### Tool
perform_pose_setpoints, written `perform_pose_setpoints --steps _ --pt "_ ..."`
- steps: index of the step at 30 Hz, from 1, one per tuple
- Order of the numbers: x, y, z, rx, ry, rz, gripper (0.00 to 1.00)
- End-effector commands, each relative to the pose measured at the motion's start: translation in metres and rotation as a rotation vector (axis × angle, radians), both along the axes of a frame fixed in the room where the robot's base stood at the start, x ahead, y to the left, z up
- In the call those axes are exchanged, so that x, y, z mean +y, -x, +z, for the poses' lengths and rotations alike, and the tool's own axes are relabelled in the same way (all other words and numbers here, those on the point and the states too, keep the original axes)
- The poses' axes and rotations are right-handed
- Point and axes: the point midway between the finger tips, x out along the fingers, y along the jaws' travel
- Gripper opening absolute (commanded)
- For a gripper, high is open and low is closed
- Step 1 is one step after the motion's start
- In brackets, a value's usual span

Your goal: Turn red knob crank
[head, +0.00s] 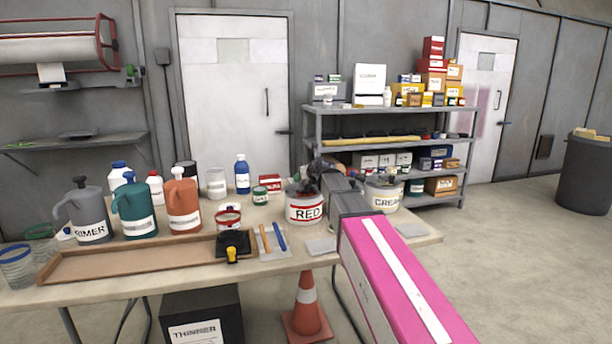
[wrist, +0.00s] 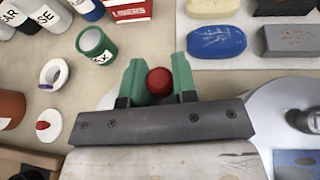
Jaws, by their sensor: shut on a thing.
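The red knob (wrist: 158,80) shows in the wrist view between the two green fingers of my gripper (wrist: 160,88). My gripper is shut on it, with one finger on each side. The crank's arm below the knob is hidden by my gripper. In the head view, my gripper (head: 310,178) is above the white can labelled RED (head: 305,208) on the table. The knob cannot be made out there.
The table (head: 240,264) holds jugs, bottles and a wooden tray (head: 130,264) left of the RED can. A CREAM can (head: 383,196) stands close on the right. An orange cone (head: 307,308) stands in front. Shelves (head: 390,110) stand behind.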

Motion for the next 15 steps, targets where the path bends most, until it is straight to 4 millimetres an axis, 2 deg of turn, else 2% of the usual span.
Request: perform_pose_setpoints --steps 2,3,5,15 --pt "0.0002 -0.0002 0.0000 0.001 0.000 0.001 0.03" --pt "0.0002 -0.0002 0.0000 0.001 0.000 0.001 0.29" --pt "0.0002 -0.0001 -0.0001 0.001 0.000 0.001 0.49" --pt "-0.0005 0.0013 0.0003 0.001 0.000 0.001 0.51"
